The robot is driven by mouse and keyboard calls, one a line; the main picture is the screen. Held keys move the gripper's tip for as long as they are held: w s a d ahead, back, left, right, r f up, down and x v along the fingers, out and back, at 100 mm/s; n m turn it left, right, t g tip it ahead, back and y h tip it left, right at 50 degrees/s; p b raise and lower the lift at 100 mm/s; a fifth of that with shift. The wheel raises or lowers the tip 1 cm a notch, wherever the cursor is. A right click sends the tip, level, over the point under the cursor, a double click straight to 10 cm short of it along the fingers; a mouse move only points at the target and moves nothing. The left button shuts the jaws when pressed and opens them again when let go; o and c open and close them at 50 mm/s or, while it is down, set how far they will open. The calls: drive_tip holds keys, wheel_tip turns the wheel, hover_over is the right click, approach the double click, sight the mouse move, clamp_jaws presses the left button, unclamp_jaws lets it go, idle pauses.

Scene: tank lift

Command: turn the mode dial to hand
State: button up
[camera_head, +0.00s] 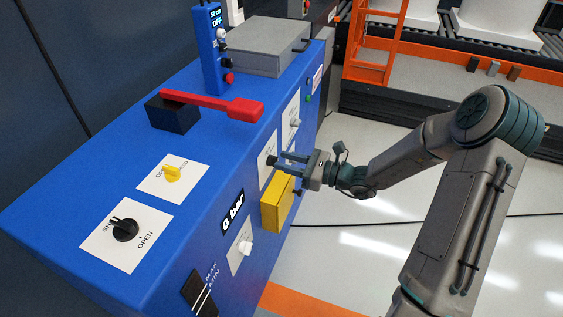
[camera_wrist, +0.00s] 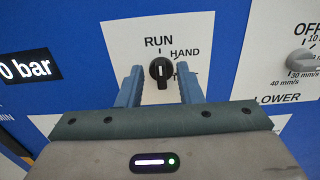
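The mode dial (camera_wrist: 160,70) is a small black knob on a white plate in the wrist view. Its white mark looks close to upright, toward the RUN label (camera_wrist: 158,41). The HAND label (camera_wrist: 184,53) is up and to its right; a third label below that is partly hidden by a finger. My gripper (camera_wrist: 160,88) is open, one finger on each side of the dial's lower part, with gaps visible. I cannot tell how deep the fingertips reach. In the head view my gripper (camera_head: 284,162) points at the blue cabinet's front panel.
The blue cabinet (camera_head: 90,205) carries a red lever (camera_head: 215,104), a yellow dial (camera_head: 172,174) and a black dial (camera_head: 125,230) on top. A yellow box (camera_head: 277,204) juts from the front just below my gripper. A grey speed knob (camera_wrist: 301,60) sits right of the mode dial.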

sight(273, 161)
drive_tip(key=shift+x, duration=1.05)
drive_tip(key=c, duration=0.6)
